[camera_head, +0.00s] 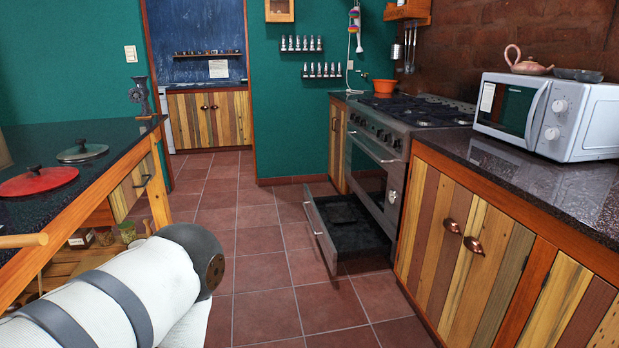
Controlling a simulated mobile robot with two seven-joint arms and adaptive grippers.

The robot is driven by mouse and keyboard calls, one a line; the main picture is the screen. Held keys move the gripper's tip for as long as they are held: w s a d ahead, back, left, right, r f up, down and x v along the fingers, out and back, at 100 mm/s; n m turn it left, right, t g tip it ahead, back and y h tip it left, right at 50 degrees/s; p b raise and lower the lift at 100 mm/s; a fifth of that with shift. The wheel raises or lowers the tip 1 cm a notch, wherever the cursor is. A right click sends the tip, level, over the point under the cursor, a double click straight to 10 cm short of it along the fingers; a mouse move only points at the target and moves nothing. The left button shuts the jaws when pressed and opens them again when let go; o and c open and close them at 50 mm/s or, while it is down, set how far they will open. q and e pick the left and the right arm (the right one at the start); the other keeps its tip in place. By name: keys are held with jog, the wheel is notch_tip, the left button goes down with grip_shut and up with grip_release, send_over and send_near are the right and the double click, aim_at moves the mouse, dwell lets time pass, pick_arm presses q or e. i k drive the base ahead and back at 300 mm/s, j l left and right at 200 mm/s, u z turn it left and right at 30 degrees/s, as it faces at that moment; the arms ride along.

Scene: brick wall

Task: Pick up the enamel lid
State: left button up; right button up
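Two round lids lie on the dark speckled counter (115,136) at the left. One is red (38,182) with a dark knob, near the left picture edge. The other is dark green (82,152) with a knob, a little farther back. I cannot tell which of them is the enamel lid. My white arm with grey bands comes in from the lower left, below and to the right of the red lid, apart from both lids. Neither of my grippers is in view.
A stove (390,150) has its bottom drawer (345,228) pulled out over the tiled floor. A microwave (545,115) stands on the right counter. A grinder (140,95) is at the left counter's far end. The middle tiles are clear.

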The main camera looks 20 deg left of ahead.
aim_at(39, 180)
jog(key=i+u, duration=0.35)
jog(key=i+l+u, duration=0.35)
jog(key=i, duration=0.2)
jog(key=i+l+u, duration=0.15)
jog(key=i+u, duration=0.2)
jog(key=i+l+u, duration=0.35)
jog(key=i+l, duration=0.1)
jog(key=i, duration=0.05)
